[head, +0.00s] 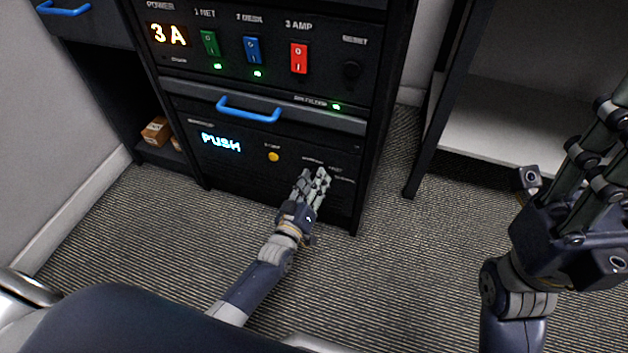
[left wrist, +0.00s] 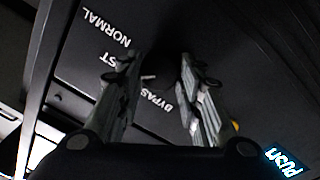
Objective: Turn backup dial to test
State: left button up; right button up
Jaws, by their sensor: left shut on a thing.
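The backup dial (left wrist: 160,68) is a dark knob, hard to make out against the black panel, between my left fingers in the left wrist view. The labels NORMAL, one ending in ST, and BYPASS surround it, partly covered by the fingers. My left gripper (head: 314,174) is at the lower right of the panel in the head view and hides the dial there. It also shows in the left wrist view (left wrist: 158,70), with its fingers shut on the dial on both sides. The dial's pointing direction cannot be told. My right gripper (head: 610,115) is raised at the right, its fingertips cut off.
The lower panel (head: 230,165) shows PUSH on a lit display (head: 221,142), beside a yellow button (head: 273,156). A blue handle (head: 248,110) sticks out above. Green, blue and red switches are higher up. A shelf unit (head: 500,125) stands right; open carpet lies between.

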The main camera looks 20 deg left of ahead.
dwell(0.5)
pick_arm(q)
jog(key=o, duration=1.1)
jog(key=s, duration=0.8)
jog(key=s+a, duration=0.1)
jog(key=s, duration=0.3)
jog(key=shift+f, duration=0.3)
jog(key=shift+r, duration=0.1)
